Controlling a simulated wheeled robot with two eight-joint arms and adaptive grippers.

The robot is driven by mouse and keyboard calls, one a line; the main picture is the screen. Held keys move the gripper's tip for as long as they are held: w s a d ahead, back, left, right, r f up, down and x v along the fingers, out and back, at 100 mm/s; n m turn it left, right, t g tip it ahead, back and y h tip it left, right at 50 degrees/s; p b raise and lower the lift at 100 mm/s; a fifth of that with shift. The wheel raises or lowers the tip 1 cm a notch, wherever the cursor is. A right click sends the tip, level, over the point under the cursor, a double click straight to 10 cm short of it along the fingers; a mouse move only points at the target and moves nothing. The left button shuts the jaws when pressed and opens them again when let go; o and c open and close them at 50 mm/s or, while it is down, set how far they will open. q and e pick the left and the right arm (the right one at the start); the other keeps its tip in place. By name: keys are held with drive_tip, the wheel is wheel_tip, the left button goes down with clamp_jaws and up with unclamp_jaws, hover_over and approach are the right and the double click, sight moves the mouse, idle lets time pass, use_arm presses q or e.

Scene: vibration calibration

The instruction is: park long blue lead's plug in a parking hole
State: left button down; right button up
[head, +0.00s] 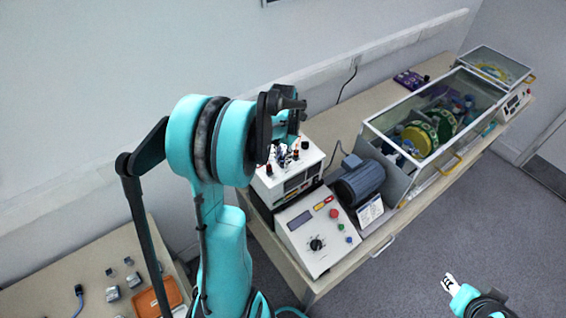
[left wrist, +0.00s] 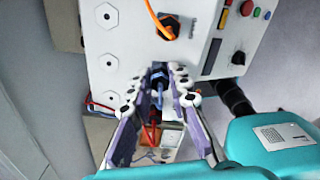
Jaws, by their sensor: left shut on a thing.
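My left gripper (left wrist: 165,76) is shut on a blue plug (left wrist: 160,84) in the left wrist view, with the blue lead running back between the fingers. The plug is in front of a white panel (left wrist: 150,45) that carries several white round fittings with black centres, such as one (left wrist: 110,62) left of the fingers. Whether the plug touches the panel or enters a hole cannot be told. In the head view the left gripper (head: 289,112) is above the white instrument box (head: 292,182) and mostly hides its plug. My right gripper (head: 449,284) is at the lower right, away from the bench; its opening is unclear.
An orange lead's plug (left wrist: 168,27) sits on the panel above the gripper. A red plug (left wrist: 152,132) shows between the fingers. A control box (head: 316,236) and a motor (head: 360,184) stand close by. A side bench (head: 50,290) holds small parts.

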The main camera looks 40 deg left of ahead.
sight(282, 158)
use_arm(q)
drive_tip(key=shift+r, duration=0.65)
idle(0.6)
drive_tip(key=shift+r+p, duration=1.25)
drive_tip(key=shift+r, duration=0.5)
drive_tip(key=shift+a, duration=0.15)
drive_tip(key=s+a, duration=0.1)
drive_tip(key=a, duration=0.1)
drive_tip(key=s+a, duration=0.1)
drive_tip(key=a, duration=0.2)
drive_tip(key=s+a+b, duration=0.1)
drive_tip(key=a, duration=0.2)
drive_tip(key=shift+s+f, duration=0.3)
drive_tip(key=shift+d+f+b, duration=0.15)
drive_tip(key=shift+f+b, duration=0.55)
drive_tip(key=shift+b, duration=0.05)
drive_tip(key=shift+w+f+b, duration=0.1)
drive_tip(key=shift+f+b, duration=0.6)
drive_tip(key=shift+f, duration=0.2)
